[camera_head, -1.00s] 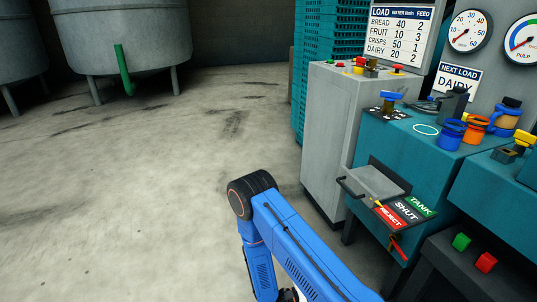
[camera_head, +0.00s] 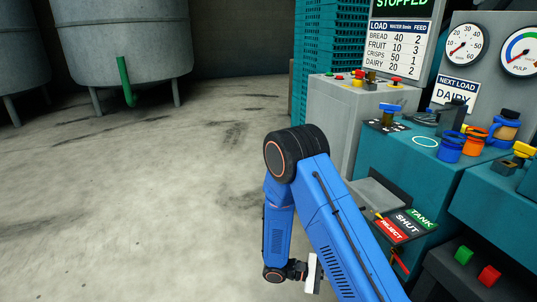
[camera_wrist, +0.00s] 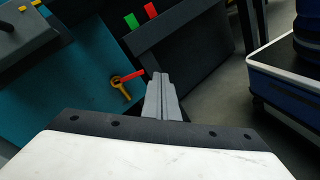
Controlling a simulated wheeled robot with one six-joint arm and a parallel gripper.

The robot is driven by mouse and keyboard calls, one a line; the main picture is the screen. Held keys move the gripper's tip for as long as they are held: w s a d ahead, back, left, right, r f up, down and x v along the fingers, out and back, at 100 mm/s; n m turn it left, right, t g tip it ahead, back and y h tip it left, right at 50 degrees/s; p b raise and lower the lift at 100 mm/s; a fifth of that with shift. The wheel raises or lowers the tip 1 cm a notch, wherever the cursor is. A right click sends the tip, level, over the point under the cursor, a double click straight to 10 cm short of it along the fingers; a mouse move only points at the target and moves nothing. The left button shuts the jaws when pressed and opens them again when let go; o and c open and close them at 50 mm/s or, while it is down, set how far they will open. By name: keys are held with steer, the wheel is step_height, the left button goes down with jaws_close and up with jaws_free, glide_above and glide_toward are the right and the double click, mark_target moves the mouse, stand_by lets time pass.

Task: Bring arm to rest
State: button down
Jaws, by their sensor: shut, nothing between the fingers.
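My blue arm is folded at the elbow in the lower middle of the head view, with its forearm hanging down over the floor. My gripper (camera_wrist: 160,98) shows in the wrist view with its grey fingers together and nothing between them. In the head view only the pale wrist end shows low in the picture, and the fingers cannot be made out. The gripper touches nothing that I can see.
The teal machine (camera_head: 400,160) stands right of my arm, with a REJECT/SHUT/TANK plate (camera_head: 405,224) and a red lever (camera_head: 400,262). Green (camera_head: 463,255) and red (camera_head: 489,275) blocks sit lower right. Grey tanks (camera_head: 125,40) stand behind. The floor (camera_head: 130,200) at left is clear.

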steer(key=s+r+m+t+y, duration=0.2)
steer(key=s+r+y, duration=0.3)
steer(key=r, duration=0.5)
steer(key=s+d+r+m+t+y, duration=0.1)
steer(key=s+r+m+t+y, duration=0.2)
steer(key=s+r+y, duration=0.3)
steer(key=s+r+m+t+y, duration=0.2)
steer(key=s+r+y, duration=0.4)
steer(key=r, duration=1)
steer(key=shift+s+d+m, duration=0.35)
steer(key=shift+s+m, duration=0.55)
steer(key=shift+s, duration=0.6)
